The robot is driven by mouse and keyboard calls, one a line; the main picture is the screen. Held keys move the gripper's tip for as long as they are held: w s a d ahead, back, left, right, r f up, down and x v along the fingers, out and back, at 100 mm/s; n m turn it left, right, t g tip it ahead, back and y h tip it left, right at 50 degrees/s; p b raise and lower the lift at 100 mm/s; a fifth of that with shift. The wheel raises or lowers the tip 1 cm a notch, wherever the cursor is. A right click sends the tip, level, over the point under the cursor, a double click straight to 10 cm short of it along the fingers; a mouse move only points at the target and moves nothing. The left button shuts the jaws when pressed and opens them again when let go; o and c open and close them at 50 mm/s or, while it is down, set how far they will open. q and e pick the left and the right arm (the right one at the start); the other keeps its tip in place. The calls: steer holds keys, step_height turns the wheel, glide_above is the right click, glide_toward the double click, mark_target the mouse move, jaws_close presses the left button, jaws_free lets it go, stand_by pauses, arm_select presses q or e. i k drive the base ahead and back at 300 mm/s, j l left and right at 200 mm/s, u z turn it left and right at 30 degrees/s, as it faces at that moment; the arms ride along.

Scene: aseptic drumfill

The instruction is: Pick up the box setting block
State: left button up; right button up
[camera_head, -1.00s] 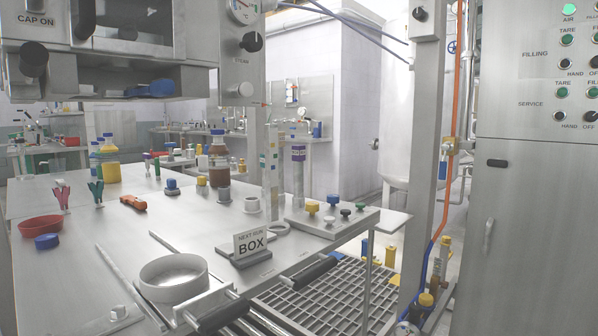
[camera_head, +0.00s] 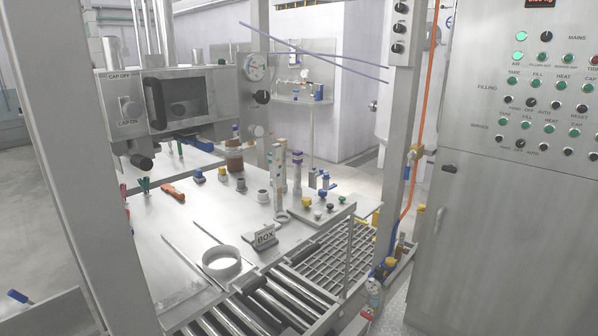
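No part is clearly readable as the box setting block. Neither of my grippers is in view.
A white ring (camera_head: 221,263) and a roller conveyor (camera_head: 272,300) are at the bench front. A plate with coloured knobs (camera_head: 315,212) is to the right. A steel upright (camera_head: 75,170) crosses the left foreground. A control cabinet (camera_head: 510,220) stands right.

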mark_target(297, 156)
steer(key=i+l, duration=0.2)
steer(key=l, duration=0.2)
steer(key=i+l, duration=0.15)
steer(key=l, duration=0.2)
steer(key=i+l+u, duration=0.1)
steer(key=l, duration=0.3)
steer(key=i+l, duration=0.25)
steer(key=l, duration=0.15)
steer(key=i+l, duration=0.2)
steer(key=l, duration=0.2)
steer(key=i+l+u, duration=0.1)
steer(key=l, duration=0.3)
steer(key=i+l, duration=0.2)
steer(key=l, duration=0.2)
